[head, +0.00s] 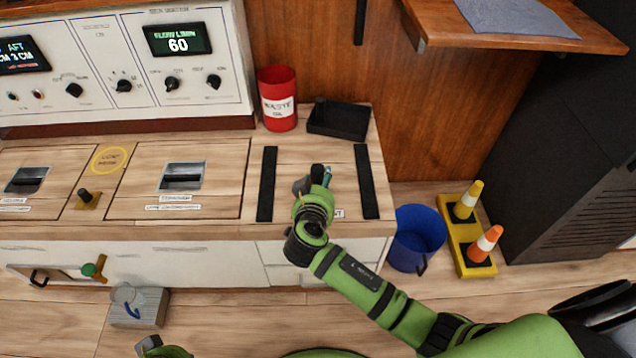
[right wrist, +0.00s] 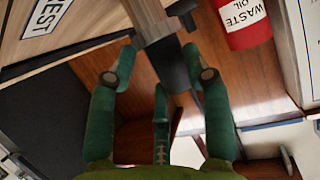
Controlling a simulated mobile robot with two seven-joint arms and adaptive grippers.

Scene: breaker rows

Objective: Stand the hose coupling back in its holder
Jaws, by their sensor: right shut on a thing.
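My right gripper (head: 316,184) is over the right part of the wooden counter, between two black strips. In the right wrist view its green fingers (right wrist: 160,58) are closed around a grey piece with a dark block-like end (right wrist: 176,66), which looks like the hose coupling. In the head view, a dark grey end of the coupling (head: 318,172) shows beside the fingers, and the rest is hidden by the hand. I cannot pick out the coupling's holder with certainty.
A red waste oil can (head: 278,98) and a black tray (head: 340,120) stand at the back of the counter. A white label (right wrist: 48,18) lies near the hand. A blue bin (head: 417,238) and orange and yellow cones (head: 485,245) stand on the floor at right.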

